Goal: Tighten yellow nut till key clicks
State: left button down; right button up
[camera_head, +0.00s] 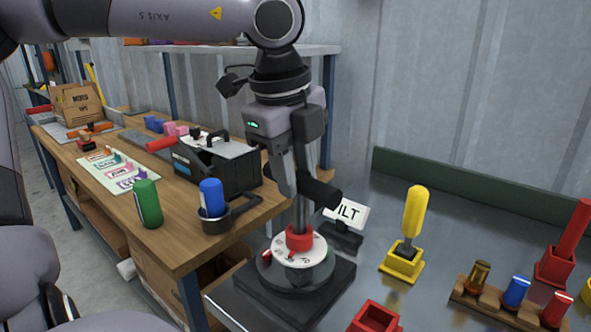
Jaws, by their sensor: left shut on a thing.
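My left gripper (303,195) points down and is shut on a key, whose black handle (320,191) sticks out to the right between the fingers. The key's grey shaft runs down to a red collar (299,237) on a white round dial (292,250) with marks. The dial sits on a dark round body on a black square base (325,300). I cannot make out a yellow nut; the collar and gripper hide what lies under the key. My right gripper is not in view.
A white sign (346,214) stands behind the dial. A yellow-handled tool (414,213) stands in a yellow holder to the right. A wooden rack (487,312) holds coloured cylinders. A red box (375,318) is in front. A wooden bench (180,245) with a black toolbox (225,165) is left.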

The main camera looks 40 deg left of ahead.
pick_arm(q)
jog(key=shift+m, duration=1)
jog(key=shift+w+m+h+p, duration=0.1)
jog(key=shift+m+h+p, duration=0.25)
jog(key=shift+m, duration=0.85)
jog(key=shift+m+h+p, duration=0.25)
jog(key=shift+m+p, duration=0.05)
jog(key=shift+m, duration=0.8)
jog(key=shift+w+m+g+p, duration=0.1)
jog(key=shift+m+g+p, duration=0.3)
jog(key=shift+m, duration=0.8)
jog(key=shift+r, duration=0.15)
